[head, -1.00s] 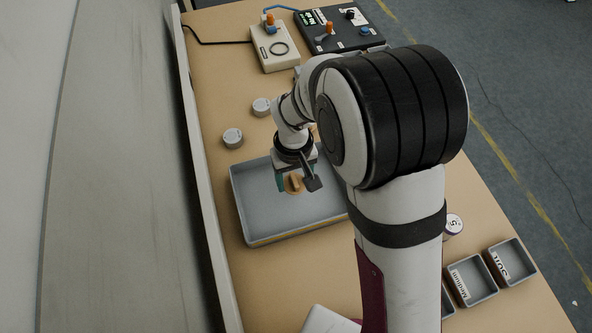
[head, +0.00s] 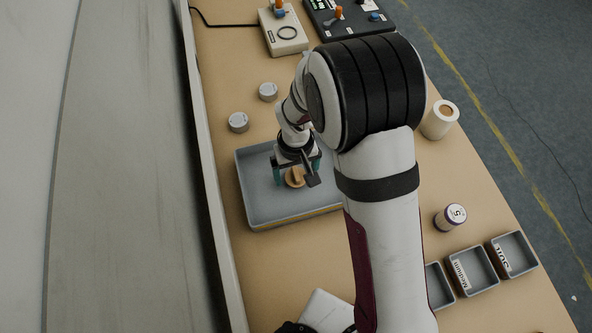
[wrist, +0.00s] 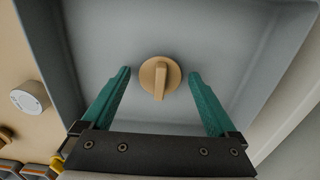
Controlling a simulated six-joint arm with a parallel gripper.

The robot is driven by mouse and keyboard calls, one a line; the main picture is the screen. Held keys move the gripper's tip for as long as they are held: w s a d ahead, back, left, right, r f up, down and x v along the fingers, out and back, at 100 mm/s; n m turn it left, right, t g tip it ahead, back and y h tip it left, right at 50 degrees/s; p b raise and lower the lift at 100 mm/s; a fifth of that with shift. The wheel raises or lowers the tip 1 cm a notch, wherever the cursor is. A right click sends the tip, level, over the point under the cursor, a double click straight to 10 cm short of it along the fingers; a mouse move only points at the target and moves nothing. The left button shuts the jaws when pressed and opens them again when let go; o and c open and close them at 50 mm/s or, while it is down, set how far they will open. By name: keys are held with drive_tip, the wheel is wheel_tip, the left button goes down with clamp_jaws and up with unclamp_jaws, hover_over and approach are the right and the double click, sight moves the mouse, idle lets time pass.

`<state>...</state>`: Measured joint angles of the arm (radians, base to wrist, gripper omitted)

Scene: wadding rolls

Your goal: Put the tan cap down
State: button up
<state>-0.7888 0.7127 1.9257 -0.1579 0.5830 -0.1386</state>
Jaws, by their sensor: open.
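The tan cap (head: 295,177) is a round disc with a raised bar grip across its top. In the wrist view the cap (wrist: 171,68) appears to lie flat on the floor of the grey tray (head: 251,197), bar side up. My gripper (head: 297,181) is over the tray with its two teal fingers spread wide. In the wrist view my gripper (wrist: 160,73) has a finger on each side of the cap, with a clear gap on both sides. The fingers hold nothing. The gripper hides part of the tray in the head view.
Two grey-white lidded tins (head: 238,122) (head: 268,91) stand behind the tray. A white cup (head: 440,120), a purple-banded jar (head: 450,217) and small labelled bins (head: 473,270) are at the right. Control boxes (head: 283,33) stand at the back. The tray walls surround my fingers.

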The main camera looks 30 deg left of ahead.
sight(296, 174)
wheel_tip(296, 174, up, 12)
drive_tip(key=s+d+r+m, duration=0.1)
drive_tip(key=d+r+m, duration=0.45)
drive_tip(key=d, duration=0.65)
drive_tip(key=s+d+r+m+y, duration=0.1)
drive_tip(key=s+d+r+m, duration=0.2)
drive_tip(key=s+d+m, duration=0.6)
drive_tip(key=s+d, duration=0.2)
drive_tip(key=s, duration=0.2)
drive_tip(key=shift+d+y, duration=0.25)
drive_tip(key=shift+y, duration=0.15)
idle(2.7)
